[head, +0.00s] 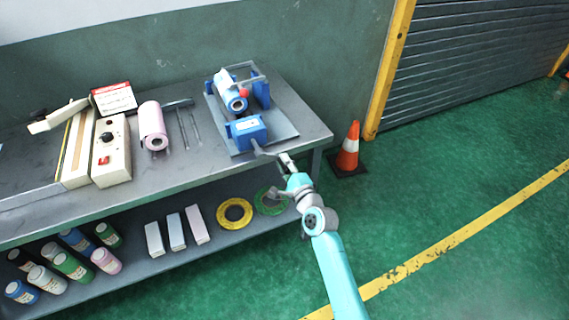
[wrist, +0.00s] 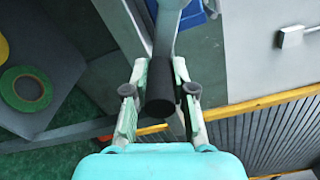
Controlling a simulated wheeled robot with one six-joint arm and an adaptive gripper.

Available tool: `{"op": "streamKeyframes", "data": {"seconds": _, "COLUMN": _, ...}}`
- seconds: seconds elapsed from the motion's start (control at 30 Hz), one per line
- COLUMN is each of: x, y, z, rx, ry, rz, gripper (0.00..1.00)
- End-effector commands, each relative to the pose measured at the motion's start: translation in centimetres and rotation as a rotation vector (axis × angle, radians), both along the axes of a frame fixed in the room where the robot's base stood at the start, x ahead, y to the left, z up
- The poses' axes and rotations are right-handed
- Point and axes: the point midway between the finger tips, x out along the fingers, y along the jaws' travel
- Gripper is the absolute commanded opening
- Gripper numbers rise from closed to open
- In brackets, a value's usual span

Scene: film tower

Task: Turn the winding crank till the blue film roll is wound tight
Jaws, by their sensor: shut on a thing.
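The blue film roll (head: 226,86) sits on the winding stand (head: 285,123) near the right end of the bench. A blue box (head: 249,131) stands in front of it, and a grey crank arm (head: 262,151) comes off the box's front side. In the wrist view the crank arm (wrist: 165,35) leads to a black handle (wrist: 159,105). My gripper (head: 285,160) is at the bench's front edge, shut on this handle. The wrist view shows a finger of my gripper (wrist: 160,72) on each side of it. How tight the film is cannot be told.
A pink roll (head: 152,125), a heat-sealer-like machine (head: 111,150) and a red-white sign box (head: 114,98) stand left on the bench. A traffic cone (head: 349,148) stands right of the bench; the floor beyond is clear.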

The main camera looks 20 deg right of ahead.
Motion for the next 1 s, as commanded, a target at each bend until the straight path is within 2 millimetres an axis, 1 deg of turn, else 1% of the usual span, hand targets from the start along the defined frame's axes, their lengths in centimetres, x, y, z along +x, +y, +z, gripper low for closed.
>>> {"op": "streamKeyframes", "data": {"seconds": 0.23, "x": 0.0, "y": 0.0, "z": -0.1, "rx": -0.001, "ry": 0.002, "rz": 0.001, "gripper": 0.0}}
{"op": "streamKeyframes", "data": {"seconds": 0.27, "x": 0.0, "y": 0.0, "z": -0.1, "rx": -0.001, "ry": 0.002, "rz": 0.001, "gripper": 0.27}}
{"op": "streamKeyframes", "data": {"seconds": 0.3, "x": 0.0, "y": 0.0, "z": -0.1, "rx": -0.001, "ry": 0.003, "rz": 0.001, "gripper": 0.37}}
{"op": "streamKeyframes", "data": {"seconds": 0.33, "x": 0.0, "y": 0.0, "z": -0.1, "rx": -0.001, "ry": 0.002, "rz": 0.001, "gripper": 0.44}}
{"op": "streamKeyframes", "data": {"seconds": 0.37, "x": 0.0, "y": 0.0, "z": -0.1, "rx": -0.001, "ry": 0.002, "rz": 0.001, "gripper": 0.49}}
{"op": "streamKeyframes", "data": {"seconds": 0.63, "x": 0.0, "y": 0.0, "z": 0.0, "rx": -0.002, "ry": 0.001, "rz": 0.0, "gripper": 0.49}}
{"op": "streamKeyframes", "data": {"seconds": 0.77, "x": -0.5, "y": 0.0, "z": -0.1, "rx": -0.001, "ry": 0.001, "rz": 0.0, "gripper": 0.49}}
{"op": "streamKeyframes", "data": {"seconds": 0.87, "x": -1.6, "y": 0.0, "z": -0.1, "rx": -0.001, "ry": 0.002, "rz": 0.0, "gripper": 0.49}}
{"op": "streamKeyframes", "data": {"seconds": 1.0, "x": -4.1, "y": -0.1, "z": -0.2, "rx": -0.001, "ry": 0.003, "rz": -0.002, "gripper": 0.49}}
